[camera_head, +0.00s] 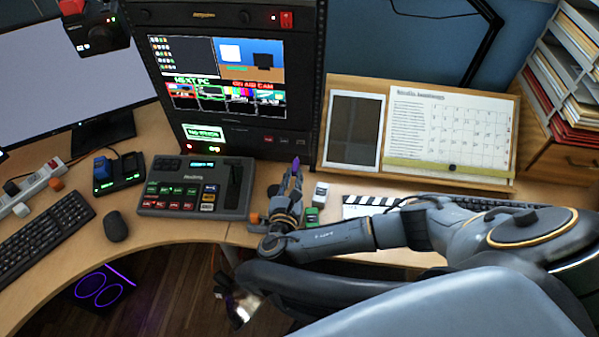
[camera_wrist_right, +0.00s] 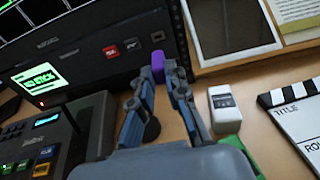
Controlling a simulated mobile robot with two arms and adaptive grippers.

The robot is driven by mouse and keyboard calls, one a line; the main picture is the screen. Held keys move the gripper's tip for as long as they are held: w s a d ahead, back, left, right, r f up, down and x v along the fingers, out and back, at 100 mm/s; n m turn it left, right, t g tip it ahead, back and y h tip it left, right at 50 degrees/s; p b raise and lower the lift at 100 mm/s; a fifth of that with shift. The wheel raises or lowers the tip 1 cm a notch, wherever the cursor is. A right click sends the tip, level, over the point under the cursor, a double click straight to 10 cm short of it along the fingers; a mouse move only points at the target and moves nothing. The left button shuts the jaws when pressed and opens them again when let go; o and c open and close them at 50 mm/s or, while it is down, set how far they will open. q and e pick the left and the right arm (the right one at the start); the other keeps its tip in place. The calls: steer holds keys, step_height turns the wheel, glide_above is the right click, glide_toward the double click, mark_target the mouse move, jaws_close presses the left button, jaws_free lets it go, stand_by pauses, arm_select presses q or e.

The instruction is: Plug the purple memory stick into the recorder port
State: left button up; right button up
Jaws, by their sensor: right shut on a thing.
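The purple memory stick (camera_head: 296,161) is held at the tip of my right gripper (camera_head: 291,180), pointing up and away. In the wrist view the purple stick (camera_wrist_right: 158,66) sits between the two fingertips of the right gripper (camera_wrist_right: 161,80), which is shut on it. The stick is clear of the desk's back items, in front of the recorder rack (camera_head: 300,95). The recorder's front also shows in the wrist view (camera_wrist_right: 85,62), with a small green screen (camera_wrist_right: 38,78) whose text includes "STICK" and a red light beside it. I cannot make out the port opening. My left gripper is not seen.
A clapperboard (camera_wrist_right: 300,115) lies further right, and a wooden board with a calendar (camera_head: 447,130) leans behind. An orange-capped item (camera_head: 255,219) is close by.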

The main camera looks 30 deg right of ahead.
mark_target(297, 160)
steer(key=shift+b+x, duration=0.55)
steer(key=shift+x, duration=0.3)
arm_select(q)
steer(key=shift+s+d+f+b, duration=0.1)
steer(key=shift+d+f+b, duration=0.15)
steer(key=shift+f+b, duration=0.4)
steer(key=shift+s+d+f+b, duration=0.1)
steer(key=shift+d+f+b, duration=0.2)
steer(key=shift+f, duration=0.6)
arm_select(e)
steer(key=shift+r+x, duration=0.2)
steer(key=shift+x, duration=0.8)
steer(key=shift+r+x, duration=0.15)
steer(key=shift+x, duration=0.9)
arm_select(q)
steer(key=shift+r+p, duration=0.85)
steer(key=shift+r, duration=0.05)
arm_select(e)
steer(key=shift+r, duration=0.1)
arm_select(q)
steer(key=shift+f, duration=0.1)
arm_select(e)
steer(key=shift+w+d, duration=0.35)
steer(key=shift+w, duration=0.05)
steer(key=o, duration=0.8)
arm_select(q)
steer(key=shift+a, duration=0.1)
arm_select(e)
steer(key=shift+o, duration=0.2)
